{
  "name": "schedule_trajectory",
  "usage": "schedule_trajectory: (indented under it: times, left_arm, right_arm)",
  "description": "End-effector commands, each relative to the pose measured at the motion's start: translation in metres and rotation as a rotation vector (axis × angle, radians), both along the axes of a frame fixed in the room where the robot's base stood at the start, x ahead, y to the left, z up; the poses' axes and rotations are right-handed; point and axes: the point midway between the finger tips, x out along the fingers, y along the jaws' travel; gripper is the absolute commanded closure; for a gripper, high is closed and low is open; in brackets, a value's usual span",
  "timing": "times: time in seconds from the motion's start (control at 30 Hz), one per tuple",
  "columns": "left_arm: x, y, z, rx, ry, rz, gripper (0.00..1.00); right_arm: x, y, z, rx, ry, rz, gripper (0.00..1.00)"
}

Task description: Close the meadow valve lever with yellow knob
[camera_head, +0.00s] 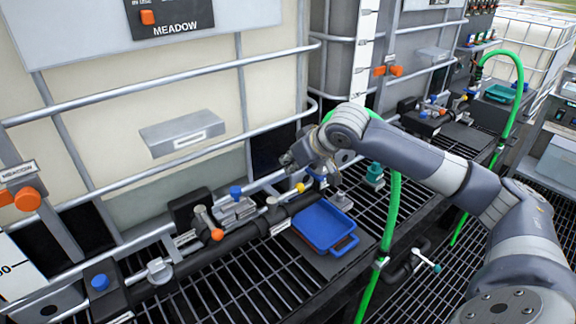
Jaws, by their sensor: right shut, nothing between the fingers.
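The meadow tote (175,85) carries a black MEADOW sign (170,17). Along its foot runs a dark pipe manifold (250,225) with several valves. A small yellow knob (300,187) shows on this manifold, just left of and below my right gripper; its lever is mostly hidden, so its angle cannot be told. My right gripper (312,170) hangs over this end of the manifold, its arm reaching in from the right. Its fingers are shut and empty, close to the yellow knob; whether they touch it cannot be told. My left gripper is not in view.
An orange-tipped lever (209,224) and a blue knob (235,191) sit left along the manifold. A blue tray (322,226) lies on the black grating under the gripper. A green hose (391,215) passes behind my right arm. A second manifold stands farther back right.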

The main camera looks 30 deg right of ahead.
Motion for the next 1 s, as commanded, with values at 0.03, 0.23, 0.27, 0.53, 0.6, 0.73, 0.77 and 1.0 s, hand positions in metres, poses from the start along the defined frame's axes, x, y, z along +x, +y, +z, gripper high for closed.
schedule_trajectory:
  times: [0.03,0.23,0.27,0.53,0.6,0.73,0.77,1.0]
  left_arm:
    - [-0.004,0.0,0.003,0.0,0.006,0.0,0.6]
    - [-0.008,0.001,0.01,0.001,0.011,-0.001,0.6]
    - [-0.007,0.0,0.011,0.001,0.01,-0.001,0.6]
    - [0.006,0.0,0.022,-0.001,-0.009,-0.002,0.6]
    - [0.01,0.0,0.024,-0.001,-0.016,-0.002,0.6]
    - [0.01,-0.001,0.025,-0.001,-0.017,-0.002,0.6]
    - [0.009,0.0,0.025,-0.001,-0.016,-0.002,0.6]
    - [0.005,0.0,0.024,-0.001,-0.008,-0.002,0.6]
  right_arm:
    - [0.007,0.002,-0.006,0.004,0.003,0.0,1.0]
    - [0.036,0.004,-0.037,0.002,0.002,0.001,1.0]
    - [0.041,0.004,-0.042,0.001,0.001,0.0,1.0]
    - [0.029,0.002,-0.061,-0.006,0.003,0.003,1.0]
    - [0.023,0.001,-0.063,-0.005,0.001,0.001,1.0]
    - [0.016,0.001,-0.064,-0.003,0.0,0.001,1.0]
    - [0.015,0.001,-0.065,-0.003,0.0,0.002,1.0]
    - [0.014,0.001,-0.065,-0.002,-0.001,0.002,1.0]
